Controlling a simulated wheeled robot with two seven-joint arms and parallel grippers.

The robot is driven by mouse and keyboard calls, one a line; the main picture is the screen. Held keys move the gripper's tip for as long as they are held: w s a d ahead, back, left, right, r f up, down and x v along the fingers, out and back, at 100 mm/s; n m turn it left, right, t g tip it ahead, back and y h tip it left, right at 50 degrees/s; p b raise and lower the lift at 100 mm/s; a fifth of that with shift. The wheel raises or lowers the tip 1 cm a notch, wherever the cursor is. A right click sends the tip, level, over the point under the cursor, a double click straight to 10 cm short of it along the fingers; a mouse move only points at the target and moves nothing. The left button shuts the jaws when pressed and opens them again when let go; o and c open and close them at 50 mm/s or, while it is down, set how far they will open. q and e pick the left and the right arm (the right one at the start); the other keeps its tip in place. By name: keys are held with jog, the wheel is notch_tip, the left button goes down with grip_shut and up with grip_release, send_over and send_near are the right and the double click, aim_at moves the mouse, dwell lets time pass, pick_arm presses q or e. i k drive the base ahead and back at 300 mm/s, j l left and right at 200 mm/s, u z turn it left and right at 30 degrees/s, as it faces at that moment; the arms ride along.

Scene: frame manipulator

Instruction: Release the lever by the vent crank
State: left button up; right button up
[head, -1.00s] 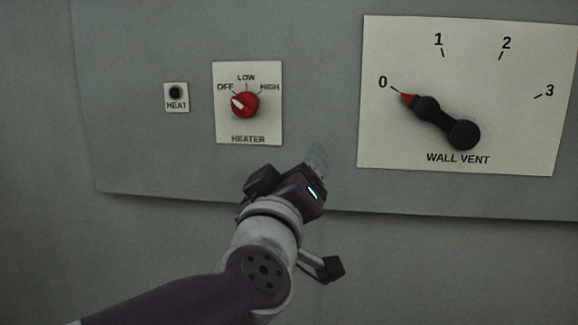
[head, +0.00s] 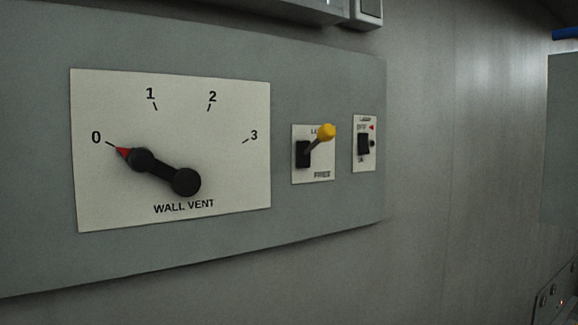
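The vent crank (head: 163,171) is a black arm with a round knob on the white WALL VENT plate (head: 240,110) in the head view. Its red tip points at 0. To its right, a lever (head: 326,133) with a yellow knob rises from a black slot on a small white plate (head: 313,172). The lever tilts up and to the right, toward the upper label, which its knob partly covers. The lower label looks like FREE. Neither of my grippers shows in this view.
A small lamp switch (head: 363,143) sits right of the lever on the same grey panel (head: 350,85). A box edge (head: 366,11) juts out above the panel. Bare wall (head: 460,150) lies to the right.

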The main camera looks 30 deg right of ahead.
aim_at(326, 132)
jog(key=z, duration=1.25)
